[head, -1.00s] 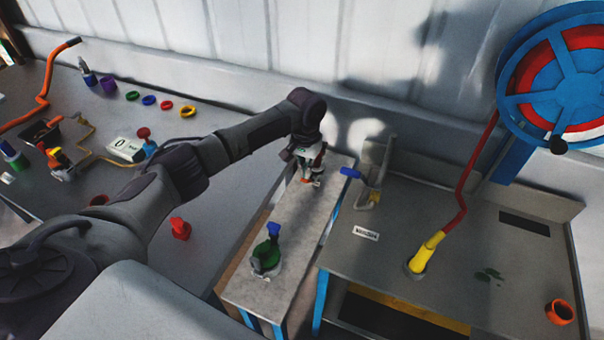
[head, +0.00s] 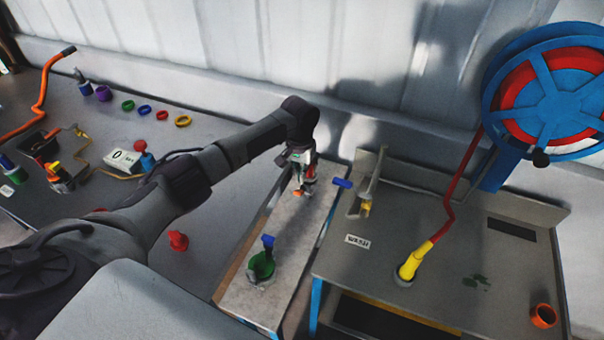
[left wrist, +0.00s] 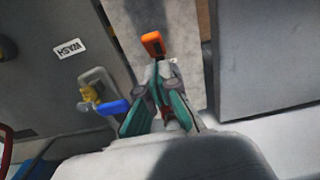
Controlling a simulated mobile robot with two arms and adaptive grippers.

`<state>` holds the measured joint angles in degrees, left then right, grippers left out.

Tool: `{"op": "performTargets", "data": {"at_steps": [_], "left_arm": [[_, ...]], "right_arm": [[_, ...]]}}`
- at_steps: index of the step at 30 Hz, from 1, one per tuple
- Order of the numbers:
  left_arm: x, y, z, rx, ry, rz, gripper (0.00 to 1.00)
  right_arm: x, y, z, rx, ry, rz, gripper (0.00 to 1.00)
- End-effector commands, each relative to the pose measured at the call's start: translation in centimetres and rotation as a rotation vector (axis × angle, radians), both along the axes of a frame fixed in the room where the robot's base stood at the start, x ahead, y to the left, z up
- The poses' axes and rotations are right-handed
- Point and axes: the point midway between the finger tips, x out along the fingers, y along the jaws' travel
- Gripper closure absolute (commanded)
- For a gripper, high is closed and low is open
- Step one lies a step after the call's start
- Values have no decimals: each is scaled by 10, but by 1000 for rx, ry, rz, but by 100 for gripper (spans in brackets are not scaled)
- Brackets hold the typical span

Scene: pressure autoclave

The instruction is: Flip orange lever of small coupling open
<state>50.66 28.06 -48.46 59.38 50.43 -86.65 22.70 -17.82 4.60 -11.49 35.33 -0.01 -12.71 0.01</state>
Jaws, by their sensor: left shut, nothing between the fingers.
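The orange lever (left wrist: 153,42) shows in the left wrist view, just beyond my fingertips, over the grey narrow bench. In the head view a bit of the orange lever (head: 298,193) shows below my gripper, near the back end of that bench. The small coupling's body is mostly hidden by my gripper. My left gripper (head: 303,178) is shut and empty, pointing down beside the lever; its teal-sided fingers (left wrist: 160,82) come together close to the lever's near end. I cannot tell whether they touch it. My right gripper is not in view.
A green coupling with a blue lever (head: 262,264) stands at the bench's front. To the right, a table holds a blue-handled valve (head: 342,183), a WASH label (head: 357,241), a yellow hose end (head: 411,264) and an orange cup (head: 543,316). A blue-red reel (head: 550,95) hangs behind.

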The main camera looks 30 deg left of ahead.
Motion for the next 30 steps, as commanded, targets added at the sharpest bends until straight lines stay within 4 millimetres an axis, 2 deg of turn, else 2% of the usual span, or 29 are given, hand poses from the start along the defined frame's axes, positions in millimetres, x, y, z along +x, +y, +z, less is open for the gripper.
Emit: {"op": "performTargets", "data": {"at_steps": [1, 2, 3, 9, 15, 21, 30], "left_arm": [[0, 1, 15, -1, 0, 2, 100], [0, 2, 19, -2, 0, 2, 100], [0, 2, 19, -3, -5, 0, 100], [-4, 2, 59, -1, -7, -1, 100], [-6, 1, 93, -3, -6, 0, 100], [-8, 1, 107, -1, -2, 1, 100], [-9, 1, 108, -1, -2, 1, 100]], "right_arm": [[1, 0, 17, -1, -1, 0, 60], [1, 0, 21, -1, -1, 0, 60], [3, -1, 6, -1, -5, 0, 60], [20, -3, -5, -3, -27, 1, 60], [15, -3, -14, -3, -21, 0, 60], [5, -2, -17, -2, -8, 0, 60], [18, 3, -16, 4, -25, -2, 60]]}}
